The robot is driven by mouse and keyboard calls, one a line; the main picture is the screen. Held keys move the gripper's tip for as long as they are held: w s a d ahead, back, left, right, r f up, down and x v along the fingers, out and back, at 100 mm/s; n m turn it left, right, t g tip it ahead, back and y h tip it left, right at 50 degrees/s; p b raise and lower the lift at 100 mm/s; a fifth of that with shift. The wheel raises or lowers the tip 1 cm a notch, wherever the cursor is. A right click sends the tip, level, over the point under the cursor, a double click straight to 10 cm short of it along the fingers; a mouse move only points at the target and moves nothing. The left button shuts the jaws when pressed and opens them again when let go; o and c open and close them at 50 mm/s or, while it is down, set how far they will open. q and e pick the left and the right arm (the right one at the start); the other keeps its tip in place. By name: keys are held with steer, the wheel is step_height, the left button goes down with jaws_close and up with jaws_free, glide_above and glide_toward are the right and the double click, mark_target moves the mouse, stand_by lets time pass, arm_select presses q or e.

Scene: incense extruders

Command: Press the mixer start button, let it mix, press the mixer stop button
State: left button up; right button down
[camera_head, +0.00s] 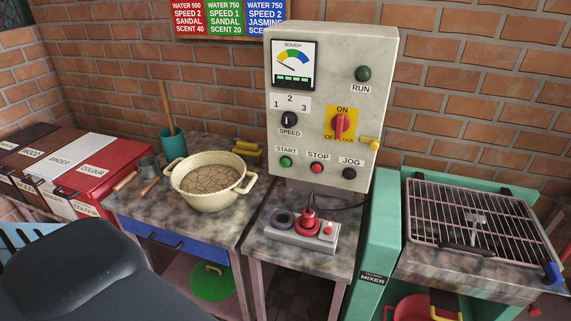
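The control panel (325,50) stands upright in the middle, in front of the brick wall. The green START button (286,162) is low on its left side. The red STOP button (317,168) is to the right of START. The dark JOG button (349,174) is further right. The dark green RUN lamp (363,73) does not look lit. The red switch (340,123) on a yellow plate stands about upright, towards ON. The green mixer (384,240) is at the right, under a wire grille (480,215). Neither gripper shows; nothing touches the buttons.
A cream bowl (214,203) of brown cracked-looking material stands on the left table. A teal cup (173,145) with a wooden stick is behind it. Red and white bins (85,155) are at the left. The space before the buttons is clear.

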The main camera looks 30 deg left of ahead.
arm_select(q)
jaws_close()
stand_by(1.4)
